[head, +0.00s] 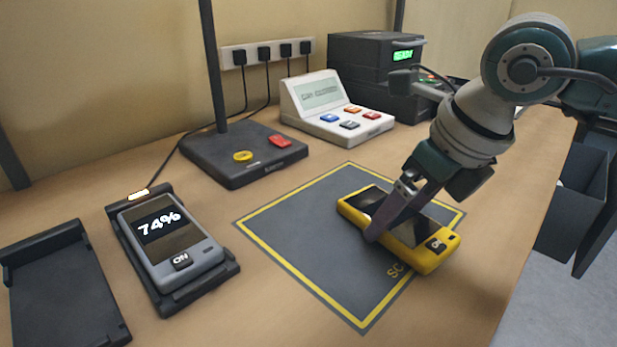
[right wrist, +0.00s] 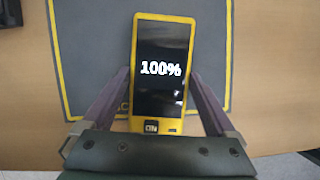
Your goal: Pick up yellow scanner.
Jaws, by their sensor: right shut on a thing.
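The yellow scanner (head: 424,243) lies on the right part of the grey mat with the yellow border (head: 300,232). Its lower end reaches over the mat's edge. My right gripper (head: 372,232) is down at the scanner with its fingers along the long sides, shut on it. In the right wrist view the scanner (right wrist: 161,70) sits between the two fingers (right wrist: 160,88), its screen reading 100% and an ON button at its near end. I cannot tell any gap between scanner and mat. My left gripper is not in view.
A grey scanner (head: 177,243) showing 74% sits in a black cradle (head: 228,268) at left. An empty black cradle (head: 65,290) is beside it. Behind stand a black stand base (head: 225,165), a white button console (head: 335,110) and a black box (head: 370,62). A dark bin (head: 572,200) is off the table's right edge.

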